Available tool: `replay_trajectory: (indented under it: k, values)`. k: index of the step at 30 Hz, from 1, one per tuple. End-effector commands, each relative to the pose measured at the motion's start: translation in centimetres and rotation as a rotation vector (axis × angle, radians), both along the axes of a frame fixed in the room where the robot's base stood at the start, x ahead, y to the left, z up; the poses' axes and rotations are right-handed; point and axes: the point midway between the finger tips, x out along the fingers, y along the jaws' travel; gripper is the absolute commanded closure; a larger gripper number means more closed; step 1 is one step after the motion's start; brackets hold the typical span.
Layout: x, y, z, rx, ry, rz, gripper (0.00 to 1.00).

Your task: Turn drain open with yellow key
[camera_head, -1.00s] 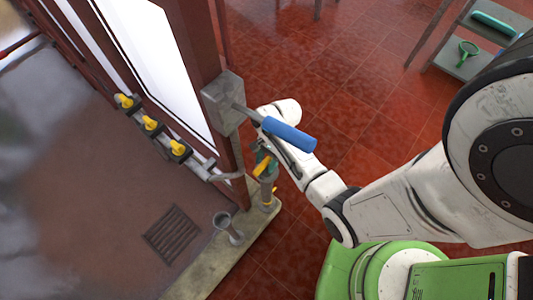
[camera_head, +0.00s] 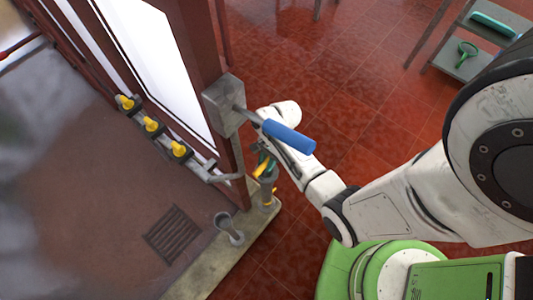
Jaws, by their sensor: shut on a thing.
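My gripper (camera_head: 265,158) is at the lower end of my white arm, partly hidden under the blue-handled lever. It is shut on the yellow key (camera_head: 261,168), at the top of a short grey upright pipe (camera_head: 267,188). The fingers and the exact grip are small and partly covered. A little yellow part (camera_head: 274,190) shows lower on the same pipe. A dark slotted drain grate (camera_head: 173,234) lies in the brown floor to the left. I cannot tell whether the drain is open.
A blue-handled lever (camera_head: 288,136) sticks out from a grey box (camera_head: 224,104) on the post, close above my gripper. Several yellow-handled valves (camera_head: 151,125) line a pipe at left. A grey open-topped cup (camera_head: 229,229) stands on the ledge. A shelf (camera_head: 470,50) holds green items.

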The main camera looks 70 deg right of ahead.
Motion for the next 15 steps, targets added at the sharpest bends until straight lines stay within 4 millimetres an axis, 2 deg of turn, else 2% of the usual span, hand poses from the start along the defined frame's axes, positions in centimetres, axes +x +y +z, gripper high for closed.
replay_trajectory:
  k: [1, 5, 15]
  values:
    - [0.00, 0.00, 0.00, 0.000, 0.000, 0.000, 0.88]
    - [0.00, 0.00, 0.01, 0.000, 0.000, 0.000, 1.00]
    - [-0.02, 0.04, 0.33, 0.001, 0.001, -0.116, 1.00]
